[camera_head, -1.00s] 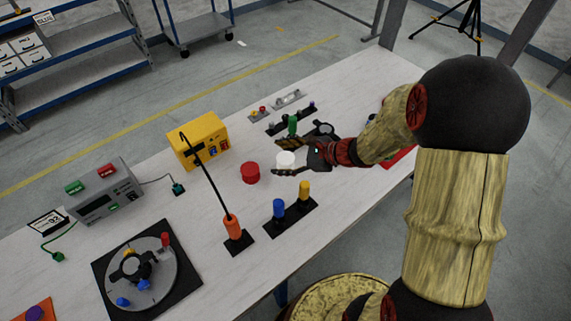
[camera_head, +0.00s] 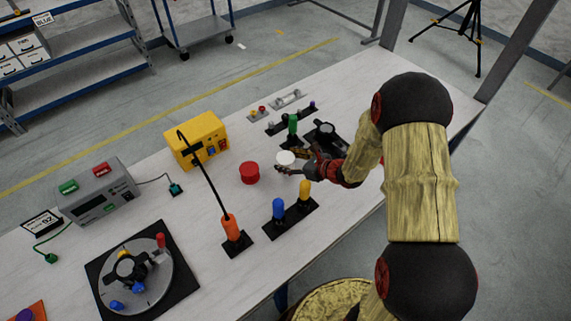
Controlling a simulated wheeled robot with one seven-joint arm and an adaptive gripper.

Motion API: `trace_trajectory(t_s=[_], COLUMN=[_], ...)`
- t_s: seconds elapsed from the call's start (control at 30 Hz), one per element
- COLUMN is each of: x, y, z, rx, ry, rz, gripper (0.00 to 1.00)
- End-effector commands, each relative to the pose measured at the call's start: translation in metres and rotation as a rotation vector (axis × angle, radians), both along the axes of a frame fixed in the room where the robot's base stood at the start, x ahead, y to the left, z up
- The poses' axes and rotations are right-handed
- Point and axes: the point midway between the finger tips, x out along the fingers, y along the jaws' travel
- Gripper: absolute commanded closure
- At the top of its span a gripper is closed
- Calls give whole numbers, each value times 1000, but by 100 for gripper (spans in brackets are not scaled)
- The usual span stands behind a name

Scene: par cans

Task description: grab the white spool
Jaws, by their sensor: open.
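The white spool (camera_head: 285,158) stands on the light workbench, right of the red spool (camera_head: 250,173). My gripper (camera_head: 288,162) comes in from the right with its fingers apart. One finger shows at the near side of the white spool, and the other is just to its right, partly hidden. The spool is at the fingertips. I cannot tell whether either finger touches it.
Blue and yellow pegs on a black base (camera_head: 291,217) stand in front of the spool. An orange post (camera_head: 231,228) with a black rod is to the left. A yellow box (camera_head: 196,140) and a green-topped part (camera_head: 292,124) are behind.

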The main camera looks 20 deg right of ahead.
Motion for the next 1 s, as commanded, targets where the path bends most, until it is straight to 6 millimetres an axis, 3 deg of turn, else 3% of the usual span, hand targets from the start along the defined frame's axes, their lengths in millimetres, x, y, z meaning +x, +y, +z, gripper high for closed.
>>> trace_trajectory(t_s=[0.13,0.37,1.0], x=[12,12,12], y=[8,8,8], z=[-9,-8,-8], rx=[-1,-1,-1], ry=[1,0,0], rz=[1,0,0], gripper=[39,40,76])
